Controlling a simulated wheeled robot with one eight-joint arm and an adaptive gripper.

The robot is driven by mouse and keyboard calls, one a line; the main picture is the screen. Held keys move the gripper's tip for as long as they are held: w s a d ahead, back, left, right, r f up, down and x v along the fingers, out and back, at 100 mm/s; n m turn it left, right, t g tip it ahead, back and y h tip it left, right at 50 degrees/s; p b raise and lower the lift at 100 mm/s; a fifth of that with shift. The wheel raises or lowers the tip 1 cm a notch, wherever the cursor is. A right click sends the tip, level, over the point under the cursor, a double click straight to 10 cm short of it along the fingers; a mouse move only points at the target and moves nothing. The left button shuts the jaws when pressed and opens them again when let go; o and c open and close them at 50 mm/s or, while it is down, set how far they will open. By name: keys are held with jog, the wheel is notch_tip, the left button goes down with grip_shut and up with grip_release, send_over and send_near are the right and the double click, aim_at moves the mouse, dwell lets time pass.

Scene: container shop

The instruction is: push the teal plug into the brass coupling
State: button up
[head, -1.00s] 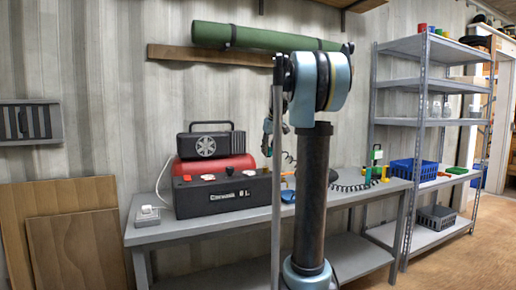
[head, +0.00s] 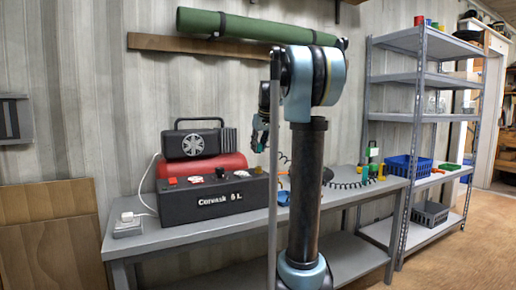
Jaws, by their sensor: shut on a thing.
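My gripper (head: 258,139) hangs beside the upper right of the black compressor box in the head view. It is small in the picture and looks shut on the teal plug (head: 257,145), of which only a little teal shows. A black coiled hose (head: 344,186) runs along the bench behind my arm column, and part of it shows just right of the gripper.
The compressor box (head: 213,203) with a red tank (head: 202,167) stands on a grey bench (head: 160,240). A white socket (head: 128,226) is at the bench's left. Small coloured parts (head: 373,165) stand at its right. A metal shelf unit (head: 418,150) with a blue crate is farther right.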

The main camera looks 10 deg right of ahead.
aim_at(260, 152)
jog(key=shift+f, duration=2.75)
jog(key=shift+s, duration=0.2)
jog(key=shift+f, duration=0.5)
dwell(0.4)
jog(key=o, duration=1.1)
jog(key=shift+c, duration=0.2)
jog(key=v, duration=1.1)
jog(key=shift+r, duration=0.35)
jog(key=shift+s+d, duration=0.1)
jog(key=shift+s, duration=0.15)
